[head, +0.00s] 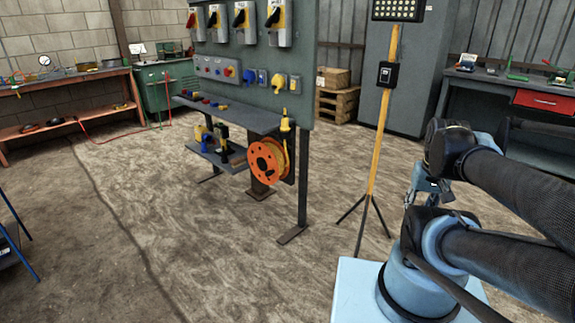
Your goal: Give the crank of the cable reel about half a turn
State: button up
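The cable reel (267,161) is an orange disc with dark openings and a darker hub. It is mounted low at the right end of the grey panel stand, facing me. Yellow cable shows behind its right edge. Its crank is too small to make out clearly. My gripper (422,187) seems to be the small grey-blue end below my wrist at the right. It is far to the right of the reel, apart from it, and partly hidden by my arm. Whether its fingers are open or shut does not show.
A work lamp on a yellow pole (379,150) with tripod legs stands between my arm and the reel. The panel stand (302,185) has a leg and foot just right of the reel. The floor in front is clear. Workbenches (75,103) stand at the left and far right.

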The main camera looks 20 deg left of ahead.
aim_at(267, 158)
jog(key=z, duration=0.45)
jog(key=k, duration=1.25)
jog(key=u, duration=0.75)
jog(key=i, duration=1)
